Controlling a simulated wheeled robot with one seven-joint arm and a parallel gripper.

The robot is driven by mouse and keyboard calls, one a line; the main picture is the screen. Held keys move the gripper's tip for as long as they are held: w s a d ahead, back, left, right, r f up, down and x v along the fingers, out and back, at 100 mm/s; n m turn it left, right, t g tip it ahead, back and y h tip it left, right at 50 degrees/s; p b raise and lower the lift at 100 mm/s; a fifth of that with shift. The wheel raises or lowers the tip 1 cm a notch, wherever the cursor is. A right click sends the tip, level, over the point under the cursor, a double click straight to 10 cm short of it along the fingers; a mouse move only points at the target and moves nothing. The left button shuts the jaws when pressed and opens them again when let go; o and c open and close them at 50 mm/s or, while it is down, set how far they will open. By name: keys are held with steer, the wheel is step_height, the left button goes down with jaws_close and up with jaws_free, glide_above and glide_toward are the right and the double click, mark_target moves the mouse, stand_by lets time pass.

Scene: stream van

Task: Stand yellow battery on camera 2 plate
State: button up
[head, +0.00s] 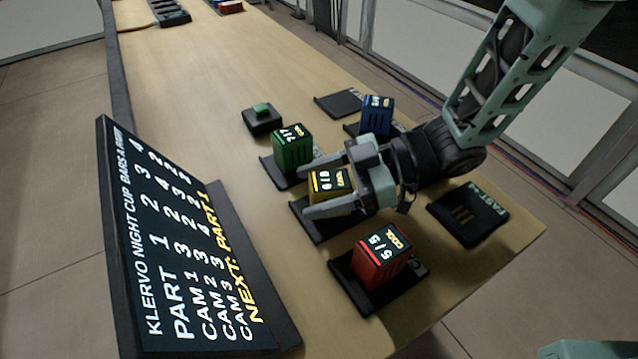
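The yellow battery (331,180), a small block with a dark numbered top, is upright at the middle of the table. It is over a dark plate (318,230); whether it touches that plate is hidden. My gripper (322,187) reaches in from the right, one finger on the far side of the battery and one on the near side. The near finger covers the battery's lower part. I cannot tell whether the fingers press on it. No camera 2 marking is readable on any plate.
A green battery (292,147), a red battery (382,256) and a blue battery (377,115) stand close around. An empty plate (342,103) lies behind; a plate marked FAST (470,215) lies right. A green button box (262,119) and a tilted scoreboard (185,240) are left.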

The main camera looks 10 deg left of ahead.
steer(key=shift+r, duration=0.1)
steer(key=shift+w+d+r, duration=0.1)
steer(key=shift+d+r, duration=0.05)
steer(key=w+d+r+m+t+h, duration=0.5)
steer(key=w+d+m+t+h, duration=0.3)
steer(key=d+t, duration=0.3)
steer(key=s+d+m+g+h, duration=0.2)
steer(key=s+d+g, duration=0.1)
steer(key=s, duration=0.7)
steer(key=s+d+m+g+h, duration=0.3)
steer(key=s+g, duration=0.1)
steer(key=s, duration=0.5)
steer(key=shift+s+d+r+h+p, duration=0.3)
steer(key=shift+s+d+r+p, duration=0.05)
steer(key=shift+d+r+p, duration=0.05)
